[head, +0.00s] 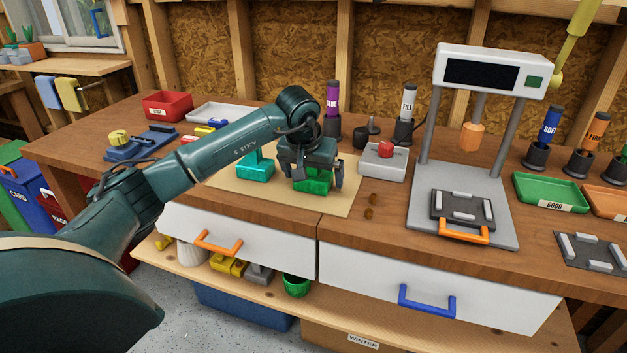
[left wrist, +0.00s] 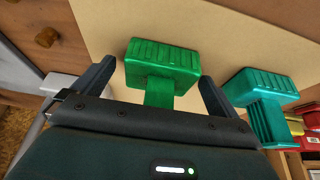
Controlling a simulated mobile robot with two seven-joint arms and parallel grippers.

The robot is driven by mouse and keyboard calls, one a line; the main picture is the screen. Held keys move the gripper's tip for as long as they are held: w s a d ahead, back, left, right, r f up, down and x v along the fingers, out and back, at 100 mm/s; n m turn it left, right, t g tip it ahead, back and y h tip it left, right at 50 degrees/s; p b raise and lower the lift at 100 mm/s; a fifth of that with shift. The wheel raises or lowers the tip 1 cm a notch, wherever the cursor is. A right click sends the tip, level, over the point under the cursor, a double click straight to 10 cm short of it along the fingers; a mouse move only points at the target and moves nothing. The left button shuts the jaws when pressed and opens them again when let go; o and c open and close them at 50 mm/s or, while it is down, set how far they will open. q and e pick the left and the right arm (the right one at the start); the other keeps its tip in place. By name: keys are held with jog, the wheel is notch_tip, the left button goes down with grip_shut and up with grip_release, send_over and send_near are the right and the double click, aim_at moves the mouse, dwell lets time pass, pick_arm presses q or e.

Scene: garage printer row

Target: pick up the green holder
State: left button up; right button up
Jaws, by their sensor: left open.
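The green holder (head: 313,186) stands on the tan mat (head: 235,187) on the workbench. My left gripper (head: 310,183) is above it with its fingers apart, one on each side of the holder in the head view. In the left wrist view the green holder (left wrist: 162,62) shows between the two open fingers of the left gripper (left wrist: 155,85), with a gap visible at the right finger. My right gripper is not in view.
A grey box with a red button (head: 383,162) stands right of the mat, and a press (head: 465,190) with an orange-handled plate further right. A red bin (head: 168,106) and white tray (head: 221,114) are at the back left.

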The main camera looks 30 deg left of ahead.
pick_arm(q)
jog(key=c, duration=1.1)
jog(key=shift+r, duration=0.1)
